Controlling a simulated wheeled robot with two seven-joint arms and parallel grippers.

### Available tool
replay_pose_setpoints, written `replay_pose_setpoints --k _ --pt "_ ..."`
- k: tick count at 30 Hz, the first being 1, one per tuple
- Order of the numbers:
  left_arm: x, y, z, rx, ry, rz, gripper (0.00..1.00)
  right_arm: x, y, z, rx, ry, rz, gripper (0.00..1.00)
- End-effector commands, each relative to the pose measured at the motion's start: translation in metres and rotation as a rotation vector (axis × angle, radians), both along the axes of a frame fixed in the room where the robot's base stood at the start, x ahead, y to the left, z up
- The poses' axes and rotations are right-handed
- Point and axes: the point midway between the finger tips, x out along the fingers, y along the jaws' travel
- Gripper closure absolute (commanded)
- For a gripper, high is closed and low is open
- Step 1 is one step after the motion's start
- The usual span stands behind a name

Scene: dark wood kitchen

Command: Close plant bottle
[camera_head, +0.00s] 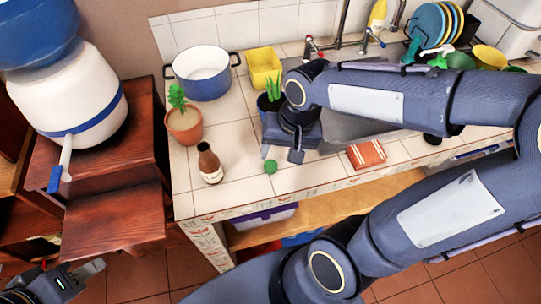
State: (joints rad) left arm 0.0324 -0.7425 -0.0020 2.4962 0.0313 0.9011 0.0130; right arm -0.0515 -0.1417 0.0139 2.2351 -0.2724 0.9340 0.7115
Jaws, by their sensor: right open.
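A small brown bottle (209,163) with a pale label stands upright on the white tiled counter, near its left front. A small round green object (270,166) lies on the counter to its right; I cannot tell whether it is a cap. My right gripper (283,150) is open just above and behind the green object, to the right of the bottle and apart from it. My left gripper (82,279) is low at the bottom left corner, far from the bottle, and its jaw state is unclear.
A potted plant (184,122), a blue-and-white pot (202,76) and a yellow container (264,68) stand behind the bottle. A dark pot with a spiky plant (270,97) is beside my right gripper. A red-brown sponge-like block (366,154) lies right.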

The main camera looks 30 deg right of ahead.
Motion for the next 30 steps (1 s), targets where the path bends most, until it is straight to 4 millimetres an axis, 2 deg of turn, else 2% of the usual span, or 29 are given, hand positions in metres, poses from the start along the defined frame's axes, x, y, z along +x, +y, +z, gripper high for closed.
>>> replay_pose_setpoints --k 1,3,9,20,30 --pt "0.0 0.0 0.015 0.0 0.0 0.0 0.64 0.011 0.003 0.004 -0.024 0.05 -0.031 0.42" --pt "0.0 0.0 0.022 0.0 0.0 0.0 0.64 0.024 0.004 0.0 -0.059 0.095 -0.083 0.42" --pt "0.0 0.0 0.031 0.0 0.0 0.0 0.64 0.044 0.008 -0.012 -0.118 0.153 -0.173 0.42" --pt "0.0 0.0 0.03 0.0 0.0 0.0 0.64 0.045 0.008 -0.015 -0.123 0.156 -0.185 0.42" --pt "0.0 0.0 0.03 0.0 0.0 0.0 0.64 0.045 0.008 -0.041 -0.123 0.157 -0.185 0.42"
